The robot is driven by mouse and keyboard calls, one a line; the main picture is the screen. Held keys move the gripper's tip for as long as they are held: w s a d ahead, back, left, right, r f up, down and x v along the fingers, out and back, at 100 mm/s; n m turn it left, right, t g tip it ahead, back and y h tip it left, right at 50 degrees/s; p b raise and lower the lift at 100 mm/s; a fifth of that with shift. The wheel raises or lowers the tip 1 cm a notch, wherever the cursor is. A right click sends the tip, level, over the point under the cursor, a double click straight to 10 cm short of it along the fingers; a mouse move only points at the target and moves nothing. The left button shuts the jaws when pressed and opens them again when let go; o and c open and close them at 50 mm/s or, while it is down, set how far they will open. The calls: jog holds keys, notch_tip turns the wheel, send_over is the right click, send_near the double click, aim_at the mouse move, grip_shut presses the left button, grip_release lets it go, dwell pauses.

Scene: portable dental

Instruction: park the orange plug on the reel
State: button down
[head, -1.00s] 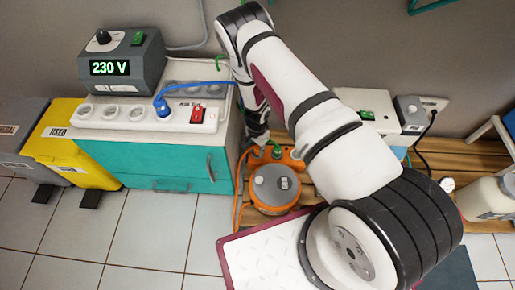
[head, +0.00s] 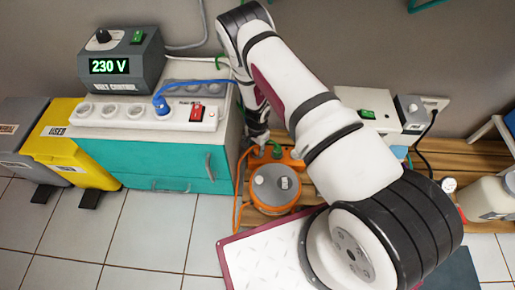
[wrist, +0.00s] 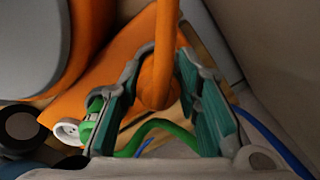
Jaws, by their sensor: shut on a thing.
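The orange reel (head: 262,206) with a grey round top sits on the wooden slats beside the teal cabinet. It fills the upper left of the wrist view, its orange body (wrist: 92,88) next to my fingers. My gripper (wrist: 158,86) points down behind the reel, at its back edge in the head view. Its teal-padded fingers are shut on the orange plug (wrist: 154,97), whose orange cable (wrist: 166,38) runs up between them. The plug's lower end and any contact with the reel are hidden. In the head view my wrist and fingers hide the plug.
A green plug (head: 277,153) stands on the reel's back part; a green cable (wrist: 172,128) passes under my fingers. The white power strip (head: 140,114) with a blue plug (head: 161,106) is on the teal cabinet (head: 150,164) at left. A white box (head: 372,112) stands at right.

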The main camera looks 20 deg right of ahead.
jog(key=shift+s+f, duration=0.1)
jog(key=shift+f, duration=0.55)
jog(key=c, duration=1.6)
grip_release()
jog(key=shift+a, duration=0.1)
jog(key=o, duration=0.5)
jog(key=shift+f, duration=0.25)
jog(key=shift+s+r, duration=0.1)
jog(key=shift+r, duration=0.05)
jog(key=shift+r, duration=3.8)
jog(key=shift+d, duration=0.2)
